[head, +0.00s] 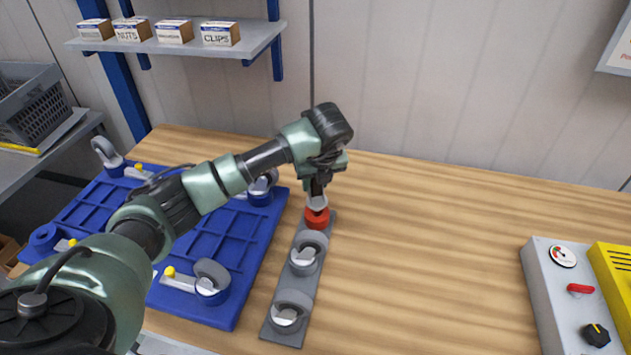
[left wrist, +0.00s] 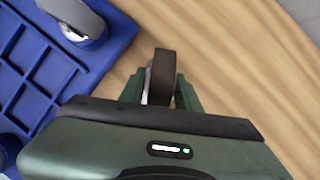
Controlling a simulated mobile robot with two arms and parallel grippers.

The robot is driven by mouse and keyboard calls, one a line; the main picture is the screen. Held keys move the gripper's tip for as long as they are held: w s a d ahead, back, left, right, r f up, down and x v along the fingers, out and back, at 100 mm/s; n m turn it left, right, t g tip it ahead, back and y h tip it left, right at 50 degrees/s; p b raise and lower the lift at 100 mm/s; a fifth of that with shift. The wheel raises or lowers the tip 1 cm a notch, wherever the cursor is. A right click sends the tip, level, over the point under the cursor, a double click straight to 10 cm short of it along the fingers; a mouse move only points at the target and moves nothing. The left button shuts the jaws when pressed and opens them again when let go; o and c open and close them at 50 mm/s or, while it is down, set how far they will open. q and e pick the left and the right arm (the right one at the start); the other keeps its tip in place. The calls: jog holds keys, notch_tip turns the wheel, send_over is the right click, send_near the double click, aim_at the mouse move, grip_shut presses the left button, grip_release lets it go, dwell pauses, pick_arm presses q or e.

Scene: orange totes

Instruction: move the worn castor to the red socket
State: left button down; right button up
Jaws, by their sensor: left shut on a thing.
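My left gripper (head: 317,188) is shut on a castor, and the castor's pale grey part (head: 317,201) shows below the fingers. In the left wrist view the castor's wheel (left wrist: 163,75) is dark brown and stands between the fingertips. The red socket (head: 317,219) is at the far end of a grey strip (head: 270,328), directly under the held castor. I cannot tell whether the castor is seated in the socket or just above it. My right gripper is not in view.
Two grey castors (head: 307,252) sit nearer on the strip. A blue base (head: 215,262) with corner sockets and several castors lies to the left, partly behind my arm. A grey control box (head: 550,290) stands at right. The bench between is clear.

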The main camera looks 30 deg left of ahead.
pick_arm(q)
jog(key=shift+f, duration=0.15)
jog(key=shift+f+b, duration=1.25)
jog(key=shift+b, duration=0.05)
jog(key=shift+f+b, duration=0.35)
jog(key=shift+b, duration=0.05)
jog(key=c, duration=0.9)
grip_release()
jog(key=b+v, duration=0.1)
jog(key=v, duration=0.7)
jog(key=shift+b, duration=0.4)
